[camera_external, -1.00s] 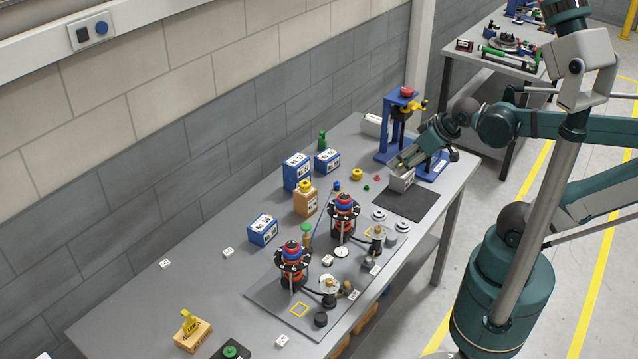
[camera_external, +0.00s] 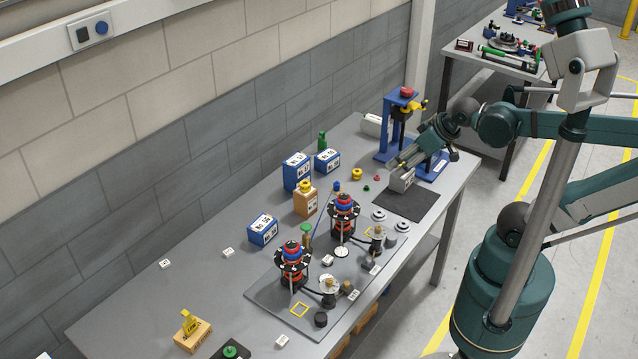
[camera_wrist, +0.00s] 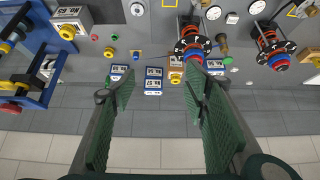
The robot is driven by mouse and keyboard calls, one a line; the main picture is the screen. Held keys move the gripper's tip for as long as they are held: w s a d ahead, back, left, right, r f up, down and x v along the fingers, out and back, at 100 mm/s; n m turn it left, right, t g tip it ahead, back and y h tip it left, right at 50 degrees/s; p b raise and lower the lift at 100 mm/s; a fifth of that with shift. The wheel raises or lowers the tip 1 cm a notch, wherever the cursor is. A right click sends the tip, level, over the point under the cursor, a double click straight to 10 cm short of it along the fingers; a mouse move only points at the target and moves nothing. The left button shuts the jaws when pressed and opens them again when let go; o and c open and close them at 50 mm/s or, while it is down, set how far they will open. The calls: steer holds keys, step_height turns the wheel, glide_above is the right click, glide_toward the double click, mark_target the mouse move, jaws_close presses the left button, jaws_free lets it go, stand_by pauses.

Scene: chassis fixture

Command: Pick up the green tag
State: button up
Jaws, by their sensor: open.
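A small green piece (camera_external: 365,188), perhaps the green tag, lies on the grey bench beside a small red piece (camera_external: 377,178). It is too small for me to make out its shape. In the wrist view a small green piece (camera_wrist: 109,51) shows near the upper left, beyond my left finger. My gripper (camera_external: 398,164) is above the far right part of the bench, right of the green piece and apart from it. In the wrist view my gripper (camera_wrist: 160,74) has its two green-padded fingers wide apart, with nothing between them.
A blue press frame (camera_external: 388,130) stands behind my gripper, and a grey labelled block (camera_external: 402,182) sits below it near a dark mat (camera_external: 410,204). Blue labelled boxes (camera_external: 297,172) stand left, with two coil assemblies (camera_external: 292,262) in front.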

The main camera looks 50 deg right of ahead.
steer(key=shift+w+r, duration=0.1)
steer(key=w+d+r+m+g+h, duration=0.1)
steer(key=w+d+r+m, duration=0.15)
steer(key=w, duration=0.45)
steer(key=w+d+r+m+g, duration=0.1)
steer(key=w+d+r+m, duration=0.15)
steer(key=w, duration=0.45)
steer(key=m+g+h+b, duration=0.2)
steer(key=m+g+h, duration=0.25)
steer(key=m, duration=0.95)
glide_above(322, 141)
steer(key=w+a, duration=0.1)
steer(key=a, duration=0.1)
step_height(322, 141, down, 28)
steer(key=shift+g+y, duration=0.45)
steer(key=shift+a+f, duration=0.1)
steer(key=shift+f, duration=0.05)
steer(key=shift+x, duration=1.1)
steer(key=shift+f, duration=0.15)
